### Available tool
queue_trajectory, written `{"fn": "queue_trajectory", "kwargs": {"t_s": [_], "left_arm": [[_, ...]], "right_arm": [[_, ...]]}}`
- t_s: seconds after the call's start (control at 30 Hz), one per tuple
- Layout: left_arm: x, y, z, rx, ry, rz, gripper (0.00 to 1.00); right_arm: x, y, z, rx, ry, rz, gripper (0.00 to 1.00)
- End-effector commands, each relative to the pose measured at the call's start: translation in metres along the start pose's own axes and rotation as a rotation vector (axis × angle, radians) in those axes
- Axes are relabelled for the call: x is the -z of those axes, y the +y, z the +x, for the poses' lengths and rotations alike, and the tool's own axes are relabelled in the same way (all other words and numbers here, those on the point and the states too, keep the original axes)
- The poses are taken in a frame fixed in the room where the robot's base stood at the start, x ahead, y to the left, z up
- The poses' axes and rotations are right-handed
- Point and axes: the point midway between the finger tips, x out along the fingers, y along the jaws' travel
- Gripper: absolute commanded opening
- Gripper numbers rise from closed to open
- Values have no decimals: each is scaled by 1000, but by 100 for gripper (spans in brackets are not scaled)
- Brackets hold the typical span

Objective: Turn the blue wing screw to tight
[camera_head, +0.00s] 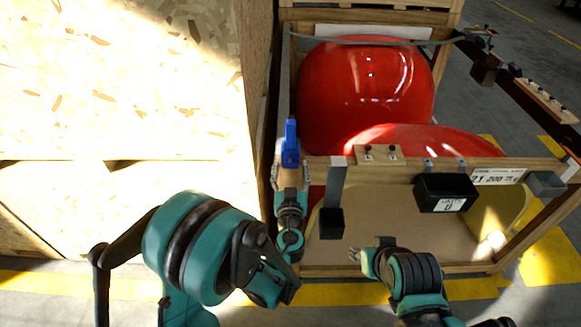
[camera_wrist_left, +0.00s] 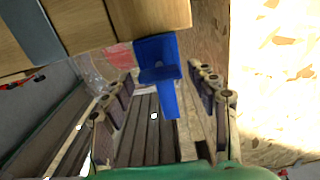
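The blue wing screw (camera_head: 290,143) sits at the front left corner of the wooden crate frame. It also shows in the left wrist view (camera_wrist_left: 167,75), against the end of a wooden beam and between my left fingers. My left gripper (camera_head: 291,177) is just in front of the screw. In the left wrist view its jointed fingers (camera_wrist_left: 163,107) are spread wide on both sides of the screw, with gaps, and hold nothing. My right gripper (camera_head: 363,257) is low in front of the crate, away from the screw; its fingers are too small to judge.
The crate's front beam (camera_head: 400,173) carries a black box (camera_head: 445,192) and hanging straps with dark weights. Red nosecones (camera_head: 366,85) lie inside the crate. A tall chipboard crate (camera_head: 120,110) stands close on the left, leaving a narrow gap beside my left gripper.

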Motion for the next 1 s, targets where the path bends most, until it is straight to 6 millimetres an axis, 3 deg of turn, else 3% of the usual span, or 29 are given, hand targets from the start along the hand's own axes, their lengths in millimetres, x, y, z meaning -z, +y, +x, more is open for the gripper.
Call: {"fn": "queue_trajectory", "kwargs": {"t_s": [0.03,0.13,0.17,0.57,1.0], "left_arm": [[0,0,0,0,0,0,41],[0,0,0,0,0,0,15],[0,0,0,0,0,0,12],[0,0,1,1,0,54,12],[0,1,1,1,0,393,12]], "right_arm": [[0,0,0,0,0,0,40],[0,0,0,0,0,0,40],[0,0,0,0,0,0,40],[0,0,0,0,0,0,40],[0,0,0,0,0,0,40]]}}
